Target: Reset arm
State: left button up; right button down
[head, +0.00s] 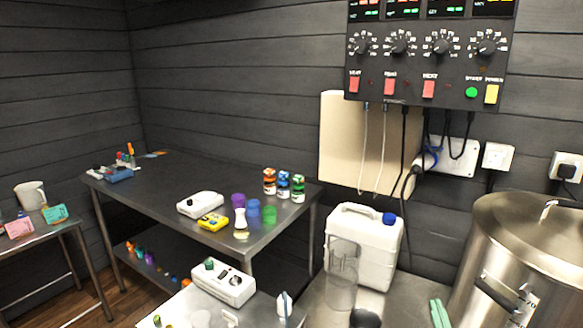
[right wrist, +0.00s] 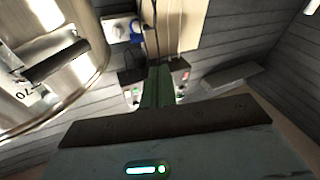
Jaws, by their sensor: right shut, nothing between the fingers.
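My right gripper (head: 440,313) shows at the bottom edge of the head view, right of centre, as two pale green fingers lying together. It is shut with nothing between the fingers. In the right wrist view the same green fingers (right wrist: 158,86) lie side by side and point away from the camera, beyond my dark gripper body. In the head view they are left of the big steel kettle (head: 500,262) and below the white canister (head: 365,245), apart from both as far as I can tell. My left gripper does not show.
The control panel (head: 430,75) with dials and switches hangs on the wall above. Cables run down to sockets (head: 497,157). A steel table (head: 150,190) with bottles and cups stands to the left. A clear cylinder (head: 341,275) stands by the canister. The kettle handle (head: 495,292) juts out.

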jog(key=s+a+f+g+y, duration=0.1)
jog(key=s+a+f+g, duration=0.15)
jog(key=s+f, duration=0.55)
jog(key=s+a+f+g+y, duration=0.25)
jog(key=s+f, duration=0.35)
jog(key=f, duration=0.3)
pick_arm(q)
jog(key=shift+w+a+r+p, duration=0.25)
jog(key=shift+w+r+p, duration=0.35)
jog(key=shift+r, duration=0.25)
pick_arm(e)
jog(key=s+a+f+g, duration=0.1)
jog(key=s+f+g, duration=0.1)
jog(key=s, duration=0.5)
jog(key=s+a+f+g+y, duration=0.1)
jog(key=s+a+f+g, duration=0.1)
jog(key=s+f, duration=0.3)
jog(key=s+a+f+g, duration=0.2)
jog(key=s+f, duration=0.1)
jog(key=s, duration=0.6)
jog(key=shift+s+f+n, duration=0.25)
jog(key=shift+s+n, duration=0.1)
jog(key=shift+n, duration=0.05)
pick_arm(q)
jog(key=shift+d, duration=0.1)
pick_arm(e)
jog(key=shift+d, duration=0.1)
